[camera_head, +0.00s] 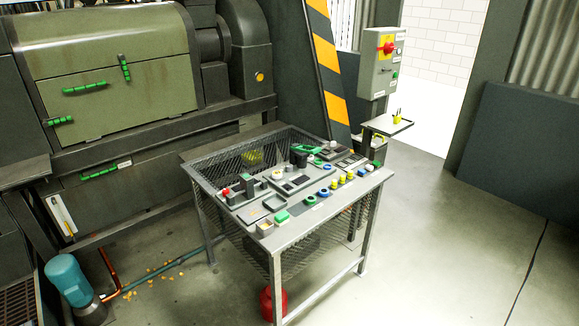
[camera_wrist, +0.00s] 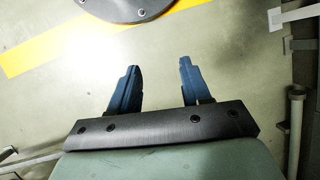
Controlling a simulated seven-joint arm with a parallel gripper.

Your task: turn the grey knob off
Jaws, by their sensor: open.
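I cannot pick out a grey knob for certain in either view. In the head view, a control box (camera_head: 383,63) on a post at the upper right carries a red knob (camera_head: 387,47) on a yellow plate and small controls too small to read. A metal-mesh table (camera_head: 318,222) in the middle holds several dark and grey fittings and coloured buttons, including a red-topped one (camera_head: 226,192) and a green one (camera_head: 282,216). My gripper (camera_wrist: 159,68) shows only in the wrist view. Its two blue fingers are apart, with nothing between them, above bare floor.
A large green-grey machine (camera_head: 110,60) with green handles fills the left. A teal motor (camera_head: 68,280) stands at the lower left. A red object (camera_head: 272,303) is under the table. A small shelf (camera_head: 388,124) is below the control box. Floor at the right is clear.

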